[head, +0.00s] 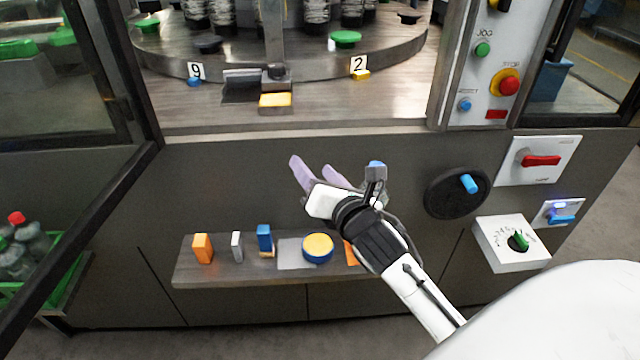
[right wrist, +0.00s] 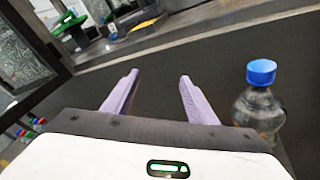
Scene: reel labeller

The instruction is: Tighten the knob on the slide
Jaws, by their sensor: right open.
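In the head view a dark slide (head: 241,86) sits at the front of the machine deck, below the round table. A small dark knob-like part (head: 276,73) is at its right end, above a yellow block (head: 275,100). My right gripper (head: 311,166) is open and empty, in front of the grey panel, below and slightly right of the slide. Its two lilac fingers are apart in the right wrist view (right wrist: 158,76) with nothing between them. My left gripper is out of view.
A bottle with a blue cap (right wrist: 261,72) stands right of my right fingers in the wrist view. Below, a shelf (head: 220,273) holds small blocks and a yellow-topped blue disc (head: 318,248). A black handwheel (head: 457,193) is to the right; an open door frame (head: 80,225) is left.

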